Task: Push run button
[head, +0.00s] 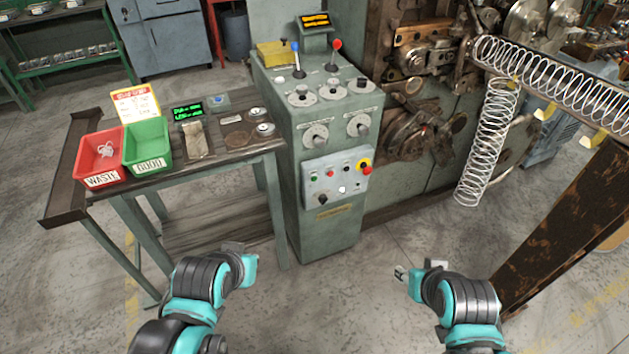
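The grey-green control cabinet (330,235) stands in the middle of the head view. A lighter button plate (318,188) on its front carries a green button (313,176), a red button (330,174), a white button (342,190), a black knob (322,199) and a red mushroom button on a yellow collar (364,166). I cannot read which button is labelled run. My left gripper (245,257) is below and left of the plate, apart from it; its finger gap is unclear. My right gripper (419,268) is below and right of the plate, with fingers apart and nothing between them.
Levers and dials (318,92) sit on the cabinet's sloped top. A side table (190,160) at left holds a red waste bin (101,172) and a green good bin (147,158). The coiler with springs (488,140) and a rusty beam (560,225) stand at right. Floor before the cabinet is clear.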

